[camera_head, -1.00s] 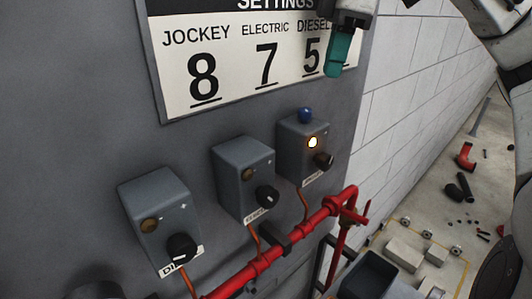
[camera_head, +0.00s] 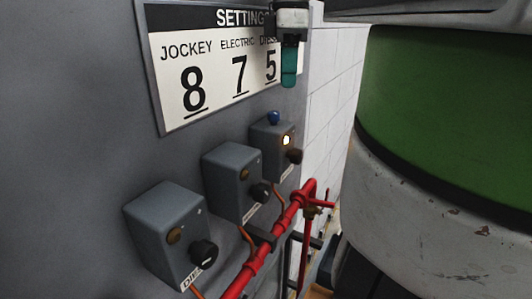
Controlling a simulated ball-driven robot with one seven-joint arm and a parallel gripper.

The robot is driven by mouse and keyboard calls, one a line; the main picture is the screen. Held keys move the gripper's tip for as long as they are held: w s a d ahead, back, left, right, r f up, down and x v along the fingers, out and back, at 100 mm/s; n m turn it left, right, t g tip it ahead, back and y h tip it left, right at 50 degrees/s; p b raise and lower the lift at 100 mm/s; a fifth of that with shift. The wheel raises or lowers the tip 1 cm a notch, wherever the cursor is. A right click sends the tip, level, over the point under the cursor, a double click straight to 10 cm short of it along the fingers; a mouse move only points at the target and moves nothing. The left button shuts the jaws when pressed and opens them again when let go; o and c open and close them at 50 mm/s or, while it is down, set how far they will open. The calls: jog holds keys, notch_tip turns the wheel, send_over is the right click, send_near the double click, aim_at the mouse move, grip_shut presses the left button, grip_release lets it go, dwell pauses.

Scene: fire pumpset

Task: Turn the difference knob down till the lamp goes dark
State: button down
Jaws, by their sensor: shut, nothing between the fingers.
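Three grey boxes are fixed to the grey panel, each with a black knob and a small round lamp. The far right box (camera_head: 270,147) has a lit lamp (camera_head: 286,140), a black knob (camera_head: 295,156) and a blue ball on top (camera_head: 274,118). The middle box's knob (camera_head: 260,192) and the near left box's knob (camera_head: 203,253) sit by unlit, brownish lamps. The labels are cut off or too small to read fully; I cannot tell which names the difference knob. My gripper (camera_head: 289,72), with teal fingers, is shut and empty in front of the sign, above the far box, touching no knob.
The settings sign (camera_head: 215,70) shows 8, 7 and 5, its right end partly covered by my gripper. A red pipe (camera_head: 262,256) runs below and in front of the boxes. A large green and white body (camera_head: 440,130) blocks most of the right side.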

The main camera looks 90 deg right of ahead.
jog(key=b, duration=0.4)
send_over(286, 125)
notch_tip(286, 125, down, 6)
jog(key=shift+d+r, duration=0.1)
jog(key=shift+s+f, duration=0.15)
jog(key=shift+f, duration=0.25)
jog(key=shift+a+f, duration=0.1)
jog(key=shift+a, duration=0.1)
jog(key=shift+p, duration=2.3)
jog(key=shift+s, duration=0.15)
dwell(0.4)
jog(key=shift+d, duration=0.1)
notch_tip(286, 125, up, 7)
jog(key=shift+d+f, duration=0.2)
dwell(0.3)
